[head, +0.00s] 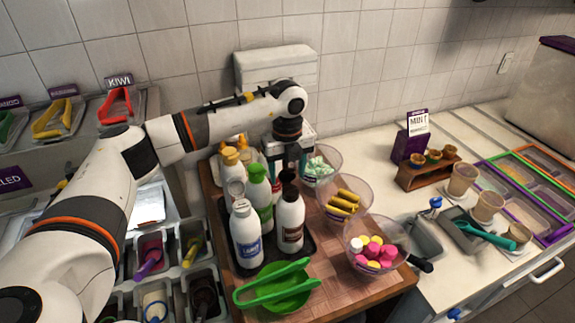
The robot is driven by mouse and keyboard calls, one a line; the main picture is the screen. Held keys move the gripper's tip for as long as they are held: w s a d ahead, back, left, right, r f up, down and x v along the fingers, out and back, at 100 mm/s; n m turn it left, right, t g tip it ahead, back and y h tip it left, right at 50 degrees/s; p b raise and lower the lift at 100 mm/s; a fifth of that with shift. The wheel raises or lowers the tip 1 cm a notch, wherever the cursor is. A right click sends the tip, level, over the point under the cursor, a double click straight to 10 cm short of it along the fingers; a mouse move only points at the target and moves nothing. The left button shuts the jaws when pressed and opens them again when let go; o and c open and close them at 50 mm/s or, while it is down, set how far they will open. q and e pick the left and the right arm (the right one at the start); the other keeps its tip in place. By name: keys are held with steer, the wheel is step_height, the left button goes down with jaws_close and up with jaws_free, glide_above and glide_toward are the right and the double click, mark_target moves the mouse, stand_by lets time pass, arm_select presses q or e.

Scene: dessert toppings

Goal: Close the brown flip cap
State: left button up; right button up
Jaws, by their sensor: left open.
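The bottle with the brown flip cap (290,192) is white with a brown label (291,225) and stands upright at the front right of the bottle group. A dark piece sticks up above the cap, and it looks like the raised lid. My left gripper (289,172) reaches in from above and behind, pointing down. Its jaws are open, with dark fingers spread close behind the brown cap. I cannot tell whether a finger touches the lid. My right gripper is out of view.
Beside it stand a blue-label bottle (246,240) and a green-capped bottle (258,196), with yellow-capped bottles behind. Clear bowls of toppings, including yellow rolls (342,202) and pink and yellow balls (374,254), stand to the right. Green tongs lie on a green bowl (280,298) in front.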

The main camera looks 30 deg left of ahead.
arm_select(q)
steer(key=shift+f, duration=0.15)
steer(key=c, duration=1)
steer(key=shift+d+f+t+y+b, duration=0.15)
steer(key=shift+t+y+b, duration=0.15)
steer(key=shift+b, duration=0.5)
steer(key=t+y+b, duration=0.1)
steer(key=b, duration=0.3)
steer(key=s+d+t+y+b, duration=0.1)
steer(key=b, duration=0.3)
steer(key=f+t+y+b, duration=0.1)
steer(key=y+b, duration=0.1)
steer(key=b, duration=0.2)
steer(key=shift+s+d+t, duration=0.25)
steer(key=shift+d+t, duration=0.05)
steer(key=shift+r+y+b, duration=0.15)
steer(key=shift+y+b, duration=0.15)
steer(key=shift+b, duration=0.35)
steer(key=o, duration=1)
steer(key=shift+s+d, duration=0.1)
